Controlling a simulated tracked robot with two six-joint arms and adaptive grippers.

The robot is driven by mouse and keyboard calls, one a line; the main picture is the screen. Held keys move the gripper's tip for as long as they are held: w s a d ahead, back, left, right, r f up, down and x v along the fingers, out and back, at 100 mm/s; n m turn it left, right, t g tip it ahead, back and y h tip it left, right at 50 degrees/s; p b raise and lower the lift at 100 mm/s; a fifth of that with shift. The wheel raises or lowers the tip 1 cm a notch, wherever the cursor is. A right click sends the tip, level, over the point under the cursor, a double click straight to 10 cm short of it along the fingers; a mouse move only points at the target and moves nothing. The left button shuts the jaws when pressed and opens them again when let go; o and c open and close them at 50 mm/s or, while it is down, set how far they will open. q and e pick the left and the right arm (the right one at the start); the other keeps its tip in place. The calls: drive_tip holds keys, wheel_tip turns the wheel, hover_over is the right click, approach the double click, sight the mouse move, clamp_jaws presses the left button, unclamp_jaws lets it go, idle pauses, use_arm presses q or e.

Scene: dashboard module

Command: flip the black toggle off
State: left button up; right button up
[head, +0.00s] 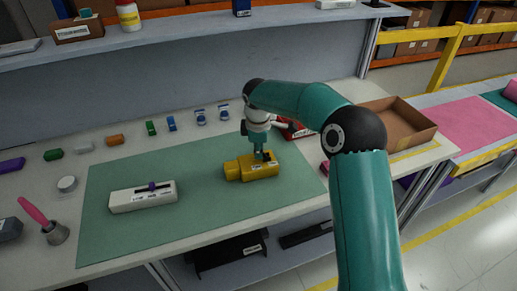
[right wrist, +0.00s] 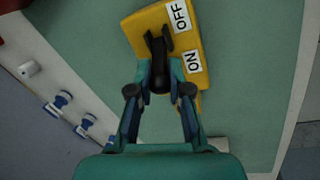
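The yellow switch box (head: 240,168) lies on the green mat (head: 110,232). In the right wrist view the yellow box (right wrist: 196,45) carries an OFF label (right wrist: 181,15) and an ON label (right wrist: 193,62). The black toggle (right wrist: 159,62) rises from a dark bracket on it, and its free end points towards the ON side of the picture. My right gripper (head: 263,157) is over the box. In the right wrist view its fingertips (right wrist: 160,78) are closed in on both sides of the toggle and appear to touch it. My left gripper is not in view.
A white box with a purple slider (head: 152,187) lies left on the mat. Small coloured parts (head: 115,140) line the back of the table. An open cardboard tray (head: 400,125) stands right. A pink tool in a grey holder (head: 55,232) is at front left.

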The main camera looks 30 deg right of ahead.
clamp_jaws()
drive_tip(key=shift+s+d+r+t+y+p, duration=0.15)
drive_tip(key=shift+d+y+p, duration=0.1)
drive_tip(key=shift+y, duration=0.25)
drive_tip(key=shift+d+r+t+y+p, duration=0.15)
drive_tip(key=shift+d+y, duration=0.1)
drive_tip(key=shift+y, duration=0.25)
drive_tip(key=shift+s+d+f+t+y, duration=0.1)
drive_tip(key=shift+d+t+y, duration=0.2)
drive_tip(key=shift+y, duration=0.5)
drive_tip(key=shift+d+m+y+b, duration=0.25)
drive_tip(key=shift+m+y+b, duration=0.05)
drive_tip(key=shift+y+b, duration=0.1)
drive_tip(key=y+b, duration=0.1)
drive_tip(key=d+t+y+b, duration=0.1)
drive_tip(key=y+b, duration=0.1)
drive_tip(key=d+y+b, duration=0.1)
drive_tip(key=shift+s+f+t+y+b, duration=0.35)
drive_tip(key=shift+s+f+t+y, duration=0.05)
drive_tip(key=shift+s+d+m+t+y+b, duration=0.15)
drive_tip(key=shift+t+y+b, duration=0.1)
drive_tip(key=shift+y+b, duration=0.25)
drive_tip(key=shift+d+m+t+y+b, duration=0.15)
drive_tip(key=shift+t+y+b, duration=0.1)
drive_tip(key=shift+y+b, duration=0.25)
